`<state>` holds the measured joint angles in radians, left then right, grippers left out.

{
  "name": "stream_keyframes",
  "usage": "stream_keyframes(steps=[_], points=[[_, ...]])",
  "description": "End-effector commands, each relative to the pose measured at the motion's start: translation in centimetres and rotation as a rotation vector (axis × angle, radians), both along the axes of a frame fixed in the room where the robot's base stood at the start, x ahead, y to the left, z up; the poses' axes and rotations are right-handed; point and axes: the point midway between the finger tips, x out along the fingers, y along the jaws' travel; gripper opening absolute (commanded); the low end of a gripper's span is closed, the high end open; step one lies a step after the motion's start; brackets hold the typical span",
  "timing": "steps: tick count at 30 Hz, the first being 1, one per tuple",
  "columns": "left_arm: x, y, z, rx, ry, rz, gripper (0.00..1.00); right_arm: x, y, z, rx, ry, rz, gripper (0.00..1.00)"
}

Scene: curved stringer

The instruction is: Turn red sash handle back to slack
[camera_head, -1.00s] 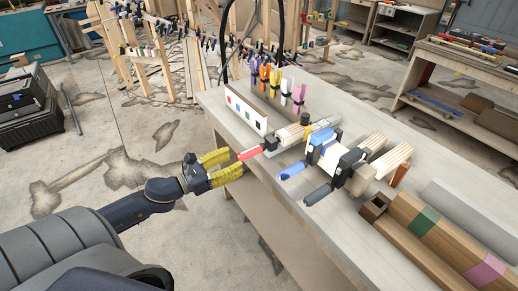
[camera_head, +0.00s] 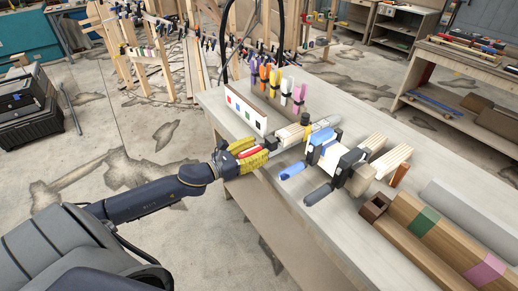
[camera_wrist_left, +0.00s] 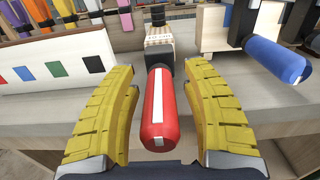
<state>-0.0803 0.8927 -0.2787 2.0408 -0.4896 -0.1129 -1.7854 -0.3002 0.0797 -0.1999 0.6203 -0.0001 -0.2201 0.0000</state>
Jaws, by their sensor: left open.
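The red sash handle (camera_wrist_left: 160,110) lies between the two yellow fingers of my left gripper (camera_wrist_left: 158,115) in the left wrist view, with a gap on both sides. The handle carries a white stripe and leads to a dark clamp head on a light wood piece (camera_wrist_left: 160,36). In the head view my left gripper (camera_head: 248,156) is open around the red handle (camera_head: 250,150), at the near left edge of the workbench, and partly hides it. My right gripper is not in view.
A blue handle (camera_head: 292,170) and a dark handle (camera_head: 318,194) of neighbouring clamps stick out to the right. A white board with coloured squares (camera_head: 246,110) stands behind on the bench, with several coloured clamps (camera_head: 275,78) beyond it.

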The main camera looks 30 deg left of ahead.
Motion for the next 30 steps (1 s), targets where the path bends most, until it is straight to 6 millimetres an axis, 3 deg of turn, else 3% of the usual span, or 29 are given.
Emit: stream_keyframes(steps=[17,30], points=[[0.66,-0.30,0.00,0.001,0.000,0.000,0.49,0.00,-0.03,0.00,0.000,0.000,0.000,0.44],[0.64,-0.30,0.00,0.001,0.000,0.000,0.00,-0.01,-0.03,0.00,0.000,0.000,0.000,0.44]])
